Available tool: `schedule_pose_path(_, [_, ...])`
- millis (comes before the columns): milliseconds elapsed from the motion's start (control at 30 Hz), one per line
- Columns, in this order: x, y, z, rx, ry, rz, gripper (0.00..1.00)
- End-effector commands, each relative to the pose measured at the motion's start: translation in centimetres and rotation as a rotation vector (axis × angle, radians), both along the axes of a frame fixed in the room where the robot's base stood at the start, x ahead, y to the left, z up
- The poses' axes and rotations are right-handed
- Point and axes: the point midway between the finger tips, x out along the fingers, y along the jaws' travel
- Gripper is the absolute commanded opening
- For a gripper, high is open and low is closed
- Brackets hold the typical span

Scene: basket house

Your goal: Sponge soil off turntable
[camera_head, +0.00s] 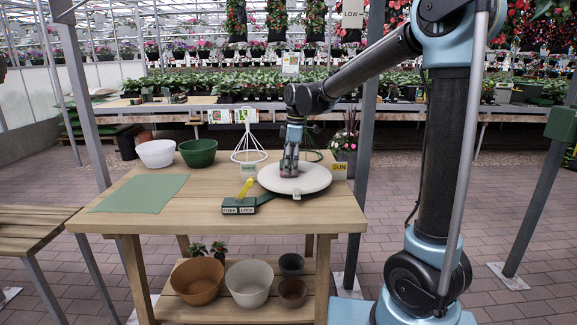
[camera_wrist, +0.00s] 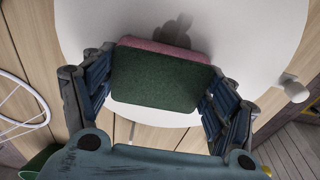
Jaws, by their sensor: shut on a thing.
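The turntable (camera_head: 312,179) is a pale round disc on the wooden table; its white top fills much of the wrist view (camera_wrist: 250,40). My gripper (camera_head: 289,172) is low over the left middle of the disc, pointing down. Its two fingers are shut on the sides of a sponge with a dark green face (camera_wrist: 160,82) and a pink layer (camera_wrist: 165,47). I cannot tell whether the sponge touches the disc. A dark grey patch (camera_wrist: 176,30) lies on the disc beyond the sponge; it may be shadow or soil. The disc under the sponge is hidden.
A green base labelled FREE and LOCK (camera_head: 240,208) with a yellow lever (camera_head: 246,187) sits before the disc. A green mat (camera_head: 140,193) lies left.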

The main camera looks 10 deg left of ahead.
Motion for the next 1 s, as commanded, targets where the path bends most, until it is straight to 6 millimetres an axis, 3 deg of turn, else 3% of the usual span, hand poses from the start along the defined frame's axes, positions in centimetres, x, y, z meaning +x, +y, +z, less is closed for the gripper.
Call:
schedule_pose_path(600, [0.0, -4.9, 0.0, -0.002, 0.000, 0.007, 0.43])
schedule_pose_path(1000, [0.3, -2.0, -0.2, -0.001, -0.001, -0.005, 0.43])
